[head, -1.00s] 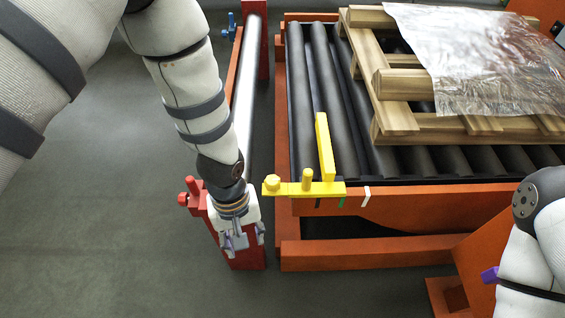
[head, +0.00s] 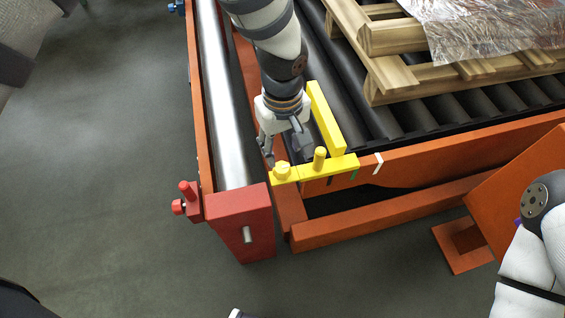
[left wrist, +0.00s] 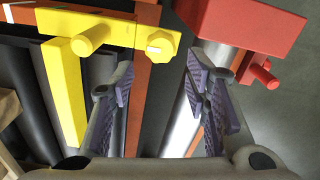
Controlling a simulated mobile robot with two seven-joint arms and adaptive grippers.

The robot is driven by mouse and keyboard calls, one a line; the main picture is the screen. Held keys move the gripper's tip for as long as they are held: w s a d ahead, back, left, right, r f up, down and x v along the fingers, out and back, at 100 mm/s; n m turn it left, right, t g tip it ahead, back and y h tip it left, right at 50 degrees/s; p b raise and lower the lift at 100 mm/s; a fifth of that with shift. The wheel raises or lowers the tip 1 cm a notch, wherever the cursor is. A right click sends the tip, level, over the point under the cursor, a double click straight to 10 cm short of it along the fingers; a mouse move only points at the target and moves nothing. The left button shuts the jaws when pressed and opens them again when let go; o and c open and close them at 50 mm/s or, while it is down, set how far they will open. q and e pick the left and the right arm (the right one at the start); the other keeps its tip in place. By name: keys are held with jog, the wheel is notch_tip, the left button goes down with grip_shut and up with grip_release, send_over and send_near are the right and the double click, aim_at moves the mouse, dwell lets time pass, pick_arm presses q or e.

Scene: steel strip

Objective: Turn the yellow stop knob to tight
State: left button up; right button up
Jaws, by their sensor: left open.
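The yellow stop knob (head: 281,171) sits at the left end of the yellow stop bar (head: 335,166) on the orange conveyor frame. A yellow peg (head: 319,157) and a long upright yellow plate (head: 326,118) stand on the same stop. My left gripper (head: 284,152) is open just behind the knob, its fingers pointing down toward the frame. In the left wrist view the knob (left wrist: 160,46) lies ahead of the open fingers (left wrist: 160,85), between them and apart from both. My right gripper is not in view; only part of that arm shows at right.
A red end block (head: 240,220) with a small red knob (head: 187,190) stands left of the stop, beside a shiny steel roller (head: 220,95). A wooden pallet (head: 395,75) under clear film lies on the black rollers. Open floor (head: 110,180) is at left.

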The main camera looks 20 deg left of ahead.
aim_at(282, 167)
pick_arm(q)
notch_tip(282, 167, down, 8)
jog(key=shift+b, duration=0.6)
jog(key=c, duration=0.9)
